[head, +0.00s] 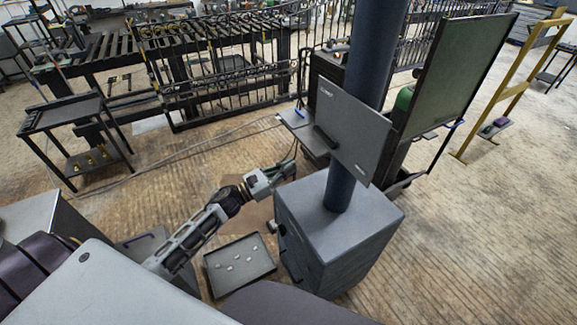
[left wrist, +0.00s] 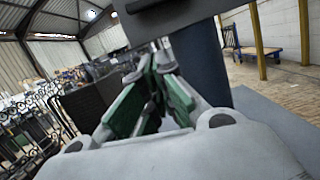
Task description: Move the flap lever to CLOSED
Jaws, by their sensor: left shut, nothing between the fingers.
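A grey plate (head: 352,128) with small, unreadable lettering is fixed to a dark blue column (head: 341,185). A black bar (head: 325,137), which looks like the flap lever, sits at the plate's left side and slants down to the right. In the left wrist view, the plate's lower part (left wrist: 185,20) and a dark bar (left wrist: 145,4) show at the top edge. My left gripper (head: 289,168) is below and left of the bar, apart from it. Its green-padded fingers (left wrist: 158,58) are together and empty. My right gripper is not in view.
The column rises from a dark grey cabinet (head: 335,235). A shallow tray (head: 240,265) with several small pale pieces lies left of the cabinet. Open floor (head: 480,230) lies to the right.

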